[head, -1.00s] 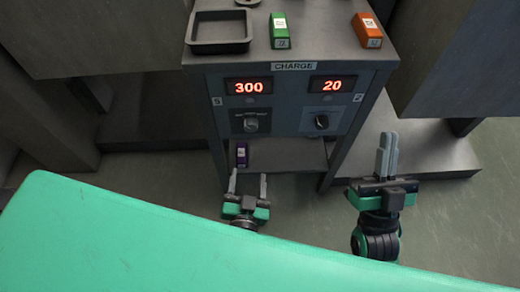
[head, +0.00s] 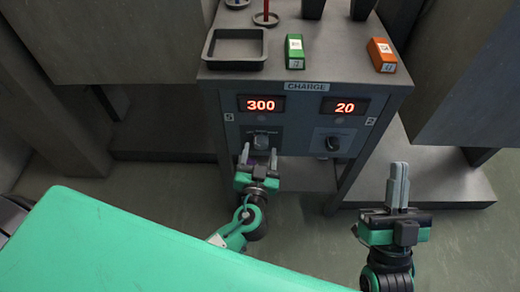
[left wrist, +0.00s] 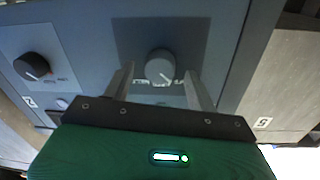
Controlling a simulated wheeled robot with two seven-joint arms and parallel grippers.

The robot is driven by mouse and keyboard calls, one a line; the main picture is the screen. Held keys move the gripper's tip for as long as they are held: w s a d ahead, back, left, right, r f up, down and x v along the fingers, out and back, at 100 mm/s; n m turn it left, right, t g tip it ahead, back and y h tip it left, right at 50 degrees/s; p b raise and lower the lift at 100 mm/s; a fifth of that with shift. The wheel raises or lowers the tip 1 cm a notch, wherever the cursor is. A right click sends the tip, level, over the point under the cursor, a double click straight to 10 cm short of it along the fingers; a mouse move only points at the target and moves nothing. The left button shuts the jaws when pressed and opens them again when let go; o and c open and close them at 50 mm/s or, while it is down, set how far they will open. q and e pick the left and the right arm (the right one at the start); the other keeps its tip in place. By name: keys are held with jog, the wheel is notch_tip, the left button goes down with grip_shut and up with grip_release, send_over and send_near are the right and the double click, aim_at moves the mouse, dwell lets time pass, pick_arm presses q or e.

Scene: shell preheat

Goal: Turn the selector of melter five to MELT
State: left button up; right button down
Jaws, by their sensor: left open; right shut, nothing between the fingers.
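The left selector knob (head: 261,141) sits on the panel marked 5, under the display reading 300 (head: 261,104). It shows as a grey round knob (left wrist: 160,66) in the left wrist view, with small lettering beside it too blurred to read. My left gripper (head: 259,155) is open just in front of this knob. In the left wrist view its fingers (left wrist: 160,84) flank the knob's near side; I cannot tell whether they touch it. My right gripper (head: 398,185) is shut and empty, at the right, away from the cabinet.
A second, dark knob (head: 332,143) sits under the display reading 20 (head: 345,106). On the cabinet top are a black tray (head: 237,64), a green block (head: 295,52) and an orange block (head: 382,55). A green surface (head: 130,240) fills the near left.

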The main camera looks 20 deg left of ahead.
pick_arm(q)
jog(key=shift+w+a, duration=0.15)
jog(key=shift+w, duration=0.45)
pick_arm(e)
jog(key=shift+f, duration=0.15)
pick_arm(q)
jog(key=c, duration=1)
